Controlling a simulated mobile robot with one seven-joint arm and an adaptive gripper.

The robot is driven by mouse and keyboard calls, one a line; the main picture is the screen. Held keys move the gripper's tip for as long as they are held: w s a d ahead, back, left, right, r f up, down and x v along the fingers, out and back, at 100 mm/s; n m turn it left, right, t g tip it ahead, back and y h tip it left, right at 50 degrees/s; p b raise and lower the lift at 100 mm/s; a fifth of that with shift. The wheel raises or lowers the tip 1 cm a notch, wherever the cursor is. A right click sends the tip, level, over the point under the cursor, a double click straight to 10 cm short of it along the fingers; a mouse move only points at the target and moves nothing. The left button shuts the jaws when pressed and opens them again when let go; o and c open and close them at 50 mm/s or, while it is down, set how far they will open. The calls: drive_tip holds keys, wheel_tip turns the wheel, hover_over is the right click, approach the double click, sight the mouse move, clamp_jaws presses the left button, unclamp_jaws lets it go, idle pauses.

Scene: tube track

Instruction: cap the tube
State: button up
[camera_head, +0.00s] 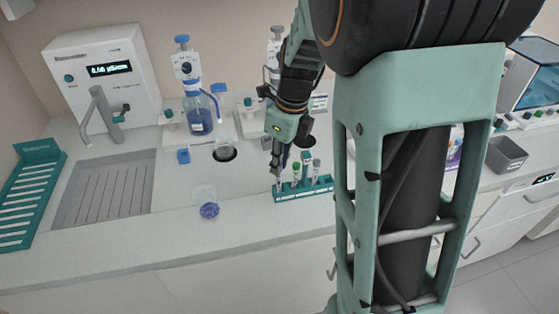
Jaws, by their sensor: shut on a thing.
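A teal tube rack (318,187) stands near the front edge of the counter. It holds several upright tubes; one has a green cap (295,166), and others to its right have pale or grey tops. A tube (279,184) stands at the rack's left end, directly below my gripper. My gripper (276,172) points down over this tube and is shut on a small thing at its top. The fingers hide that thing, so I cannot tell its shape or whether it touches the tube.
A grey bin (506,155) is at right. Counter in front of the dish is clear.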

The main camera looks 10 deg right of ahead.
drive_tip(key=shift+f, duration=0.35)
idle(0.3)
drive_tip(key=o, duration=0.7)
drive_tip(key=shift+o, duration=0.2)
wheel_tip(320, 180, up, 12)
drive_tip(key=s+d, duration=0.1)
drive_tip(key=shift+s+d, duration=0.15)
idle(0.3)
drive_tip(key=shift+f, duration=0.15)
idle(0.4)
